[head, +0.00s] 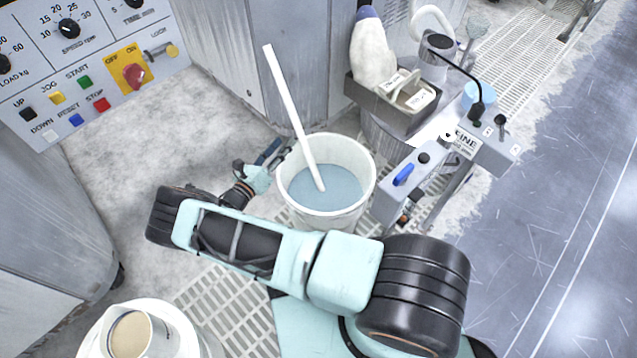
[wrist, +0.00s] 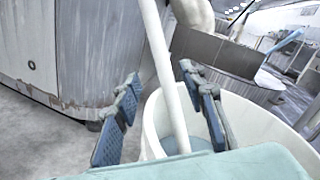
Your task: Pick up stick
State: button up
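The white stick (head: 288,110) leans in a white bucket (head: 368,180) of bluish liquid, its lower end in the liquid and its top tilted up and to the left. My gripper (head: 271,152) is at the left side of the bucket, near its rim, and is partly hidden by my wrist in the head view. In the wrist view the two blue-padded fingers of my gripper (wrist: 160,108) are wide apart. The stick (wrist: 162,75) shows between them in that picture, touching neither finger. How far it is beyond the fingertips is unclear.
A control panel (head: 85,60) stands at the upper left. Right of the bucket are a grey box with a blue handle (head: 404,175) and a tray (head: 385,100) holding a pale bag. A cup (head: 135,332) is at the lower left. Floor left of the bucket is clear.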

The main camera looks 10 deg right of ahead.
aim_at(296, 130)
jog(key=b+x, duration=0.2)
jog(key=x, duration=0.7)
jog(key=shift+s+d, duration=0.1)
jog(key=shift+s, duration=0.05)
grip_shut()
